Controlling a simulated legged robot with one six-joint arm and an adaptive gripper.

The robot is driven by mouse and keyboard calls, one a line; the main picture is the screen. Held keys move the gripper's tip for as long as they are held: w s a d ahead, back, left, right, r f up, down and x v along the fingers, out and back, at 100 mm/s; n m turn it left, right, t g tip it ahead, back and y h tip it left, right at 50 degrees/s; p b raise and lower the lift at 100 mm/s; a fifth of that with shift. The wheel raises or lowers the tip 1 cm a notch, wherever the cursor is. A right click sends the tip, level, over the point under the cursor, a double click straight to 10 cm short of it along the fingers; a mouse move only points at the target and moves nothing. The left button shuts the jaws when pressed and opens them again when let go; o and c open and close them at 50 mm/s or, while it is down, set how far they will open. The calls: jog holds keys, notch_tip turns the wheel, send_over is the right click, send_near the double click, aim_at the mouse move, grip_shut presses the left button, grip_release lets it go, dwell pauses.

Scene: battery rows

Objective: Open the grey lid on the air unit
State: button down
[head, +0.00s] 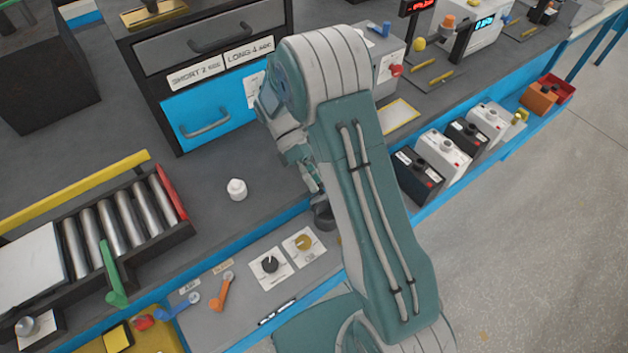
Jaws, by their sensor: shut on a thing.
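My gripper (310,178) points down beside my arm, in front of the cabinet and above the front edge of the bench. Its jaws are small in view and partly hidden by my arm. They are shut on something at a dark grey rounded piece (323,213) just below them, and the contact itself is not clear. I cannot clearly pick out the air unit or its grey lid. A grey box (388,66) with a red knob stands behind my arm and is partly covered by it.
A cabinet (212,72) with a blue drawer stands behind. A roller conveyor (118,215) lies at left. Knobs (270,264) and an orange handle (222,292) are on the lower front panel. Batteries (442,152) line the right shelf.

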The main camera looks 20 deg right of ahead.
jog(key=shift+w+a+f+g+h, duration=0.1)
jog(key=shift+w+g+h, duration=0.45)
jog(key=shift+g, duration=0.55)
jog(key=shift+w, duration=0.2)
jog(key=shift+c, duration=1.9)
grip_release()
jog(key=shift+s+a, duration=0.1)
jog(key=shift+a, duration=0.05)
